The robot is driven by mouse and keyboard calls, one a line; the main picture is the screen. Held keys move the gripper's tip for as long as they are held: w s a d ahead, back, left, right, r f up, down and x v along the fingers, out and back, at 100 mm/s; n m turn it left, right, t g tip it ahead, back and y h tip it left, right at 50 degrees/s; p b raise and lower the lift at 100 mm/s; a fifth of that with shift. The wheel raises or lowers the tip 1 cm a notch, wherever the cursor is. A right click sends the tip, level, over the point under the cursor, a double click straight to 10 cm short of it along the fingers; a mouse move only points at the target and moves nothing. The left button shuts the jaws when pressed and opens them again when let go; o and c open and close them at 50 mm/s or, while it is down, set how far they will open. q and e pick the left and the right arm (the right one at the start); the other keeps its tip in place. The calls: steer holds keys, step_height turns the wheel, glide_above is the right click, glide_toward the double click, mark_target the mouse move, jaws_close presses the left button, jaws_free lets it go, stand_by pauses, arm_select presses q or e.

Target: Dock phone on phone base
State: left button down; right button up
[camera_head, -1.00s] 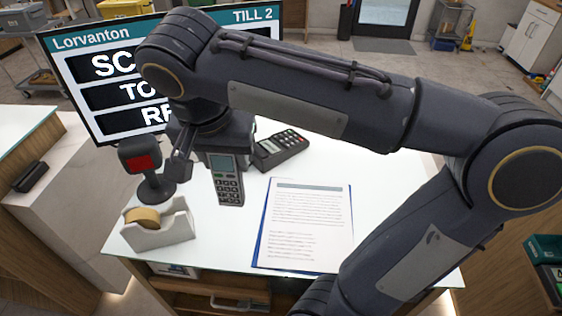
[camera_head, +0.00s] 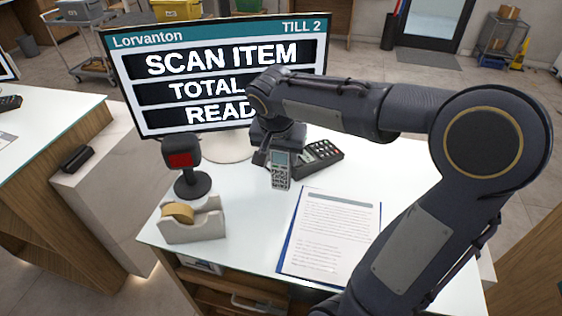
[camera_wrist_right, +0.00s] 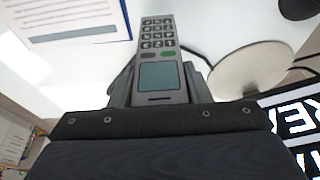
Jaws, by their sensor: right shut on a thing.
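The phone (camera_head: 281,172) is a grey handset with a small screen and a keypad. My right gripper (camera_head: 279,156) is shut on its upper part, and the phone hangs roughly upright, keypad facing the head camera. In the right wrist view the phone (camera_wrist_right: 158,40) sticks out between the dark fingers (camera_wrist_right: 160,88), its screen end nearest the gripper. I cannot pick out the phone base for certain. A small black holder-like item (camera_head: 77,158) lies on the lower ledge at the left. My left gripper is not in view.
A card terminal (camera_head: 322,154) stands just right of the phone. The till screen (camera_head: 215,75) is behind it. A scanner on a stand (camera_head: 187,168) and a tape dispenser (camera_head: 192,222) are at left. A clipboard with paper (camera_head: 332,235) lies in front.

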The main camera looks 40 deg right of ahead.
mark_target(281, 165)
steer(key=shift+f, duration=1.35)
steer(key=shift+f, duration=0.1)
steer(key=shift+f, duration=0.15)
steer(key=o, duration=1)
steer(key=shift+o, duration=0.2)
